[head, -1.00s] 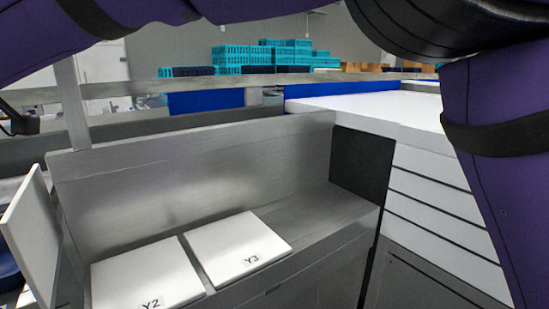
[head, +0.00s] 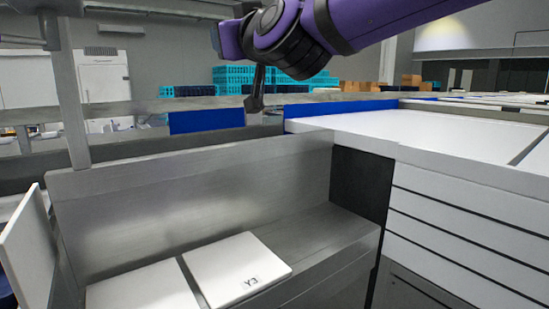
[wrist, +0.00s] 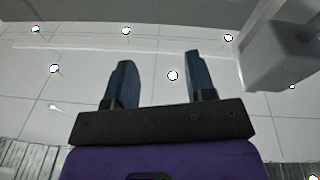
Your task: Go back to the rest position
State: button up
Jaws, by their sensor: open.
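My gripper (wrist: 158,57) is open in the wrist view. Its two dark blue fingers are spread apart with nothing between them. Behind the fingers lies a pale tiled surface with several bright round spots. In the head view my purple arm crosses the top right. A dark, narrow part of its end hangs near the top middle, in front of the blue crates. The finger gap cannot be made out there.
A steel trough (head: 200,190) holds a white panel marked Y3 (head: 225,262) and another white panel (head: 145,288) to its left. A white counter (head: 420,135) stands at the right. Teal crates (head: 232,76) are at the back. A grey block (wrist: 285,55) shows at the wrist view's right.

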jog(key=s+d+f+m+g+h, duration=0.1)
jog(key=s+d+f+g+h, duration=0.1)
jog(key=d+f, duration=0.35)
jog(key=s+d+f+m+g+h, duration=0.1)
jog(key=s+d+f+g+h, duration=0.15)
jog(key=d, duration=0.65)
jog(key=s+d+f+m+g+h, duration=0.1)
jog(key=s+d+f, duration=0.1)
jog(key=d+f, duration=0.45)
jog(key=s+d+f+m+g+h, duration=0.4)
jog(key=s+d+f, duration=0.7)
jog(key=s+d, duration=0.4)
jog(key=shift+s+d+f+m+g+h, duration=0.2)
jog(key=shift+d+f+m+g+h, duration=0.15)
jog(key=shift+d+m+g, duration=0.6)
jog(key=shift+a, duration=0.4)
